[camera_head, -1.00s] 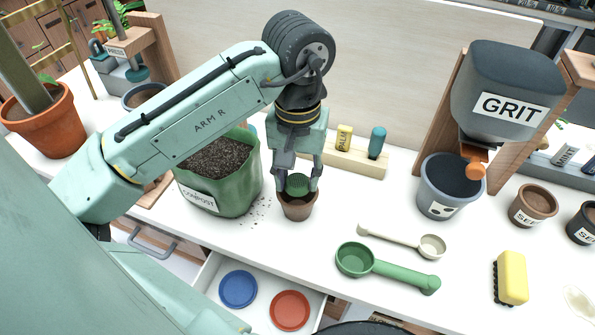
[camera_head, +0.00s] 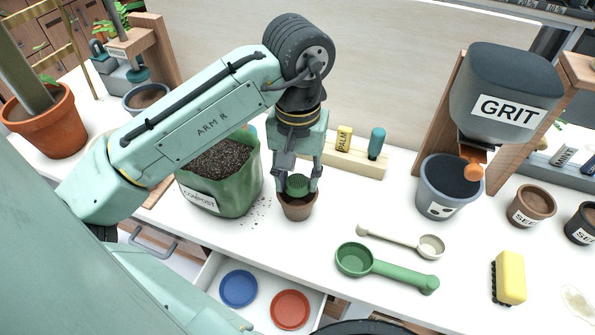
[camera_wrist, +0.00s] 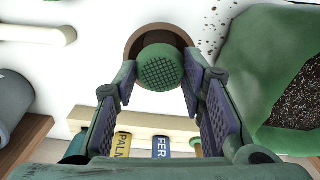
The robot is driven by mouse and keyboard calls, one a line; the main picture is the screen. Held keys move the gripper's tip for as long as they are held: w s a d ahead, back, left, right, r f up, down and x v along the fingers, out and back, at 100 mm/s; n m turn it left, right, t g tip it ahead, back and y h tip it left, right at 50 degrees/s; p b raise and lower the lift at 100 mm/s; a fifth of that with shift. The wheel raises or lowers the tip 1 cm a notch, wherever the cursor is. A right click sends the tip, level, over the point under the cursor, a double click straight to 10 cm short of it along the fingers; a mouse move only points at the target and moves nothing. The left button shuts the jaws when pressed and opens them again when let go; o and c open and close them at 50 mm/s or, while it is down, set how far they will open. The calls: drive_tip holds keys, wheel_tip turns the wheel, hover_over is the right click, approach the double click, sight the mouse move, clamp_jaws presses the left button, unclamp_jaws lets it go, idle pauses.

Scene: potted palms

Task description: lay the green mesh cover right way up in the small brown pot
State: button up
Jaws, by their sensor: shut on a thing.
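The green mesh cover (camera_head: 297,184) is a small round disc with a dark grid on its face. My gripper (camera_head: 297,186) is shut on it, with one finger at each side. In the wrist view the cover (camera_wrist: 161,67) lies between my fingertips (camera_wrist: 158,75), its grid face towards the camera. The small brown pot (camera_head: 298,208) stands upright on the white table just under the gripper. The wrist view shows its rim (camera_wrist: 133,45) around and behind the cover. The cover is at the pot's mouth; its exact depth cannot be told.
A green compost bag (camera_head: 228,190) stands close on the left, with spilled crumbs beside it. A wooden label rack (camera_head: 345,160) is behind. A green scoop (camera_head: 390,270) and a cream spoon (camera_head: 395,238) lie to the right. An open drawer (camera_head: 215,270) is in front.

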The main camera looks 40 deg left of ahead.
drive_tip(key=shift+f+b, duration=0.5)
drive_tip(key=shift+f, duration=0.35)
drive_tip(key=o, duration=0.9)
drive_tip(key=shift+o, duration=0.5)
drive_tip(key=o, duration=0.4)
wheel_tip(320, 180, up, 3)
drive_tip(key=p, duration=0.3)
drive_tip(key=shift+r, duration=0.15)
drive_tip(key=shift+r+p, duration=0.4)
drive_tip(key=shift+r, duration=2)
